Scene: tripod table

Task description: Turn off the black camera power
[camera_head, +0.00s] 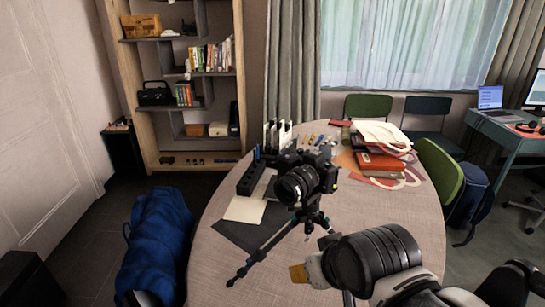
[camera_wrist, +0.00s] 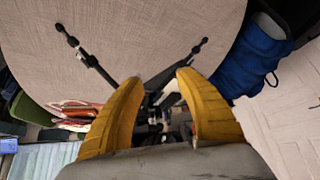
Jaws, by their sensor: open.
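The black camera (camera_head: 303,183) stands on a small black tripod (camera_head: 262,252) on the round table, its large lens facing the front in the head view. My gripper (camera_head: 299,273) shows there as a yellow fingertip below the camera, apart from it in the picture. In the wrist view, the two yellow fingers of my gripper (camera_wrist: 159,80) are spread open and hold nothing that I can make out. Tripod legs (camera_wrist: 88,60) reach out beyond the fingertips. Dark parts show between the fingers, but the camera is mostly hidden there. I cannot make out its power switch.
The round table (camera_head: 400,225) carries a dark mat with paper (camera_head: 246,208), a black organiser (camera_head: 250,178) and a stack of books and papers (camera_head: 380,158). A blue bag (camera_head: 158,245) stands left of the table. Green chairs (camera_head: 440,170) stand around it.

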